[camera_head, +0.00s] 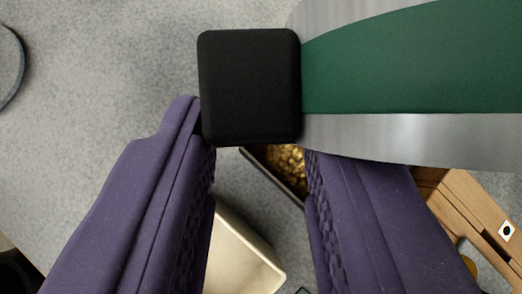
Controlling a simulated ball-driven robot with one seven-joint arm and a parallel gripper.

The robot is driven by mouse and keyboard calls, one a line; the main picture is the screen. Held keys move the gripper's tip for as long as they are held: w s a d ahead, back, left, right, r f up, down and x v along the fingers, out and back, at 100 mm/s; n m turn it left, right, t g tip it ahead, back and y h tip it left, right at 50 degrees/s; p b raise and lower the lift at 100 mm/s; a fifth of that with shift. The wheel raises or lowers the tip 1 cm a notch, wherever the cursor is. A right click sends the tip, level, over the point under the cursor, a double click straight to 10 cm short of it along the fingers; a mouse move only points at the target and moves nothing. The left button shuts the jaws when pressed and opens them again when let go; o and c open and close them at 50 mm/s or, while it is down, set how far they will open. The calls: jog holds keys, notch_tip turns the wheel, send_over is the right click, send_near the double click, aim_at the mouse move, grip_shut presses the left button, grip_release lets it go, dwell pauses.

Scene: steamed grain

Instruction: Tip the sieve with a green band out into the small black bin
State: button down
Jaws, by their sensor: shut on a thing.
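The sieve (440,60) fills the upper right of the view, with a metal wall and a wide green band. Its black handle block (250,85) sits at the top centre, at the tips of my gripper's purple fingers. My gripper (255,140) is shut on the sieve by this block. The inside of the sieve is hidden from this side. Below the block, partly hidden by it and the right finger, a dark-rimmed container (286,162) shows golden grains or pieces; I cannot tell whether it is the small black bin.
A cream box (240,255) stands below, between the fingers. A wooden crate or rack (465,210) with a black-dotted white marker is at the lower right. A dark object (15,275) sits at the lower left corner, a grey ring (18,65) at the left edge. Grey surface between is clear.

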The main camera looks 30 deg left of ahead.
notch_tip(320, 180, up, 5)
jog(key=p, duration=0.4)
jog(key=shift+f, duration=0.15)
jog(key=h+p, duration=0.1)
jog(key=p, duration=0.1)
jog(key=shift+r+h+p, duration=0.3)
jog(key=shift+r+p, duration=0.05)
jog(key=h+p, duration=0.2)
jog(key=p, duration=0.1)
jog(key=shift+a+r+g, duration=0.15)
jog(key=shift+g, duration=0.25)
jog(key=h+p, duration=0.2)
jog(key=shift+r+p, duration=0.1)
jog(key=shift+p, duration=0.3)
jog(key=shift+r+n+g+h+p, duration=0.2)
jog(key=shift+g+h, duration=0.25)
jog(key=shift+h, duration=2)
jog(key=shift+r+n+g+h+p, duration=0.15)
jog(key=shift+r+g+h+p, duration=0.2)
jog(key=shift+h, duration=2.05)
jog(key=shift+r+n+g+h+p, duration=0.2)
jog(key=shift+g+h, duration=0.3)
jog(key=shift+h, duration=1.95)
